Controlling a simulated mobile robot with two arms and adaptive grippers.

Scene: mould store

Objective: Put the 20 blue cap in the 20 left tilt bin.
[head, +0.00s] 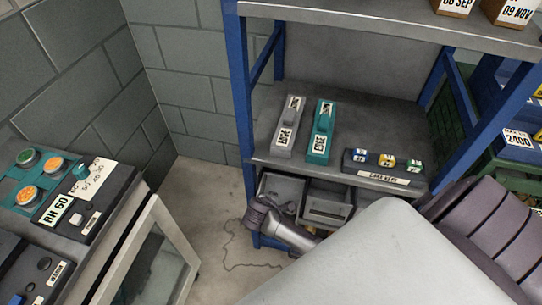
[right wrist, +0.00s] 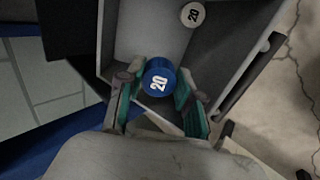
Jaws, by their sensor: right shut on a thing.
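The blue cap (right wrist: 157,82), marked 20 in white, sits between the teal-padded fingers of my right gripper (right wrist: 157,92) in the right wrist view. The gripper is shut on it. Behind the cap is an open grey bin (right wrist: 128,35); the cap lines up with its opening, but its depth inside is unclear. A pale round disc marked 20 (right wrist: 193,14) shows at the bin's far end. In the head view, the left tilt bin (head: 268,184) and another bin (head: 327,212) hang below the shelf. My right arm hides the right gripper there. My left gripper is not seen.
The shelf (head: 345,110) above the bins holds a grey block (head: 289,125), a teal block (head: 320,132) and a black holder (head: 383,172) with three small coloured-topped items. Blue rack posts (head: 240,85) stand close by. A bench (head: 75,235) stands left, with open floor between.

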